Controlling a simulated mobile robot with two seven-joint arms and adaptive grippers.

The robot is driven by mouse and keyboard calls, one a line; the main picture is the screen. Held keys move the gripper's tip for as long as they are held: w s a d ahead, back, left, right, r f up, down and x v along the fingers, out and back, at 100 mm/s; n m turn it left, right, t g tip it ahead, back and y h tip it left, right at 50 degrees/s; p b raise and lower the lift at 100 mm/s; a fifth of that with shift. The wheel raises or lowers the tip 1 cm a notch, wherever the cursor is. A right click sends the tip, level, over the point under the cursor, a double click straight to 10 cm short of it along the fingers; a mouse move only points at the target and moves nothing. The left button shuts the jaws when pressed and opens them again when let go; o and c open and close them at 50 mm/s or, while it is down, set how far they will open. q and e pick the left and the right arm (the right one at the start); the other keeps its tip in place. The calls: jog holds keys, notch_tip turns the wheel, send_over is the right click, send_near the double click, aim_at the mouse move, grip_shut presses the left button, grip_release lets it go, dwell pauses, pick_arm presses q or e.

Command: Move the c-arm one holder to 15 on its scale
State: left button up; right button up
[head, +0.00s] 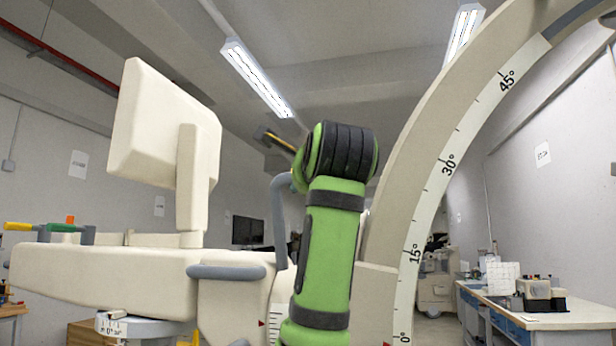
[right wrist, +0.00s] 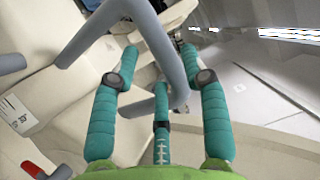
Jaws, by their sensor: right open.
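The c-arm's large cream arc (head: 437,130) rises at the right of the head view. Its white scale reads 0°, 15°, 30° and 45° going up. A cream holder block (head: 376,285) meets the arc low down, with a red pointer near 0° at the bottom edge. A grey-blue bar handle (head: 282,225) stands left of my green arm. In the right wrist view my right gripper (right wrist: 160,53) is open, with a grey bar (right wrist: 158,40) running between its teal fingers. I cannot tell whether they touch it. My arm hides this gripper in the head view. My left gripper is not in view.
A cream monitor-like panel (head: 165,125) stands on a long cream body (head: 100,280) at the left. A second red pointer marks a vertical scale (head: 275,318). A workbench (head: 535,318) with equipment stands at the far right.

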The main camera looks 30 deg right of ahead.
jog(key=shift+p+x, duration=0.55)
jog(key=shift+x, duration=1.5)
jog(key=shift+f, duration=0.1)
jog(key=shift+c, duration=0.4)
